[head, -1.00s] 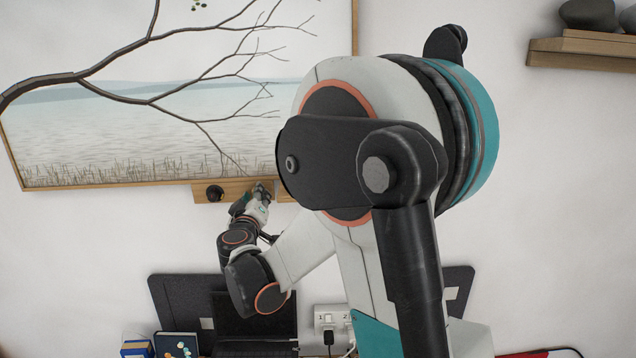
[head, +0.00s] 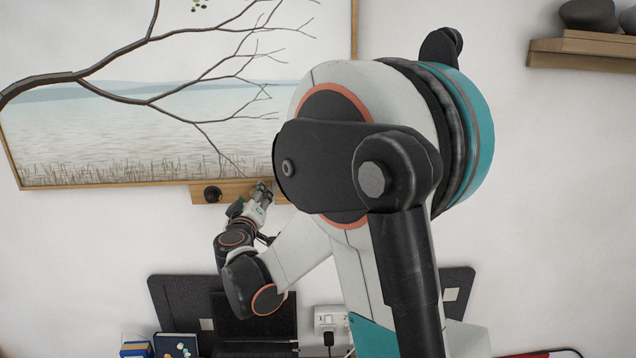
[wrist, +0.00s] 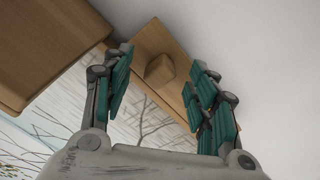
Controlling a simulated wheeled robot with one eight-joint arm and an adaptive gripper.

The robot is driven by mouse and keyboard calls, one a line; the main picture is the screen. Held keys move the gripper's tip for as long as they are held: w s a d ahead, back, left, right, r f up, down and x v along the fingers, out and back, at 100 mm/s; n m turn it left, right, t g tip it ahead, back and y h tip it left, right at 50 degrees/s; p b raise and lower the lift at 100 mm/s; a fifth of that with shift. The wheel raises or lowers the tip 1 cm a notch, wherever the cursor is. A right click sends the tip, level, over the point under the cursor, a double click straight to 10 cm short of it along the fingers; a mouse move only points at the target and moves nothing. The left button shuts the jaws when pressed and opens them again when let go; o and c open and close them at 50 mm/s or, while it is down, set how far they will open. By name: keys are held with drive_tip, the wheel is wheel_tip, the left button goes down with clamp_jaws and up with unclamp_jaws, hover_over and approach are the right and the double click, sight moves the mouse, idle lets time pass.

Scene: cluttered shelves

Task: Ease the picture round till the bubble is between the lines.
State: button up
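The framed picture (head: 120,130) of a bare branch over water hangs on the wall, cut off by the head view's edges and partly behind my arm. My gripper (head: 263,187) is at this strip, right of the knob. In the wrist view, my gripper (wrist: 160,88) is open, its teal fingers apart on either side of a small wooden block (wrist: 159,70) on a wooden board (wrist: 180,48). Contact with the block cannot be told. I cannot make out the bubble or its lines.
A shelf with dark stones (head: 588,14) is at the upper right. Below are a dark laptop (head: 255,320), a wall socket (head: 330,318) with a plug, and small boxes (head: 136,347). The white wall between picture and laptop is mostly clear at left.

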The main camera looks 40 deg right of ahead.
drive_tip(key=shift+v, duration=3)
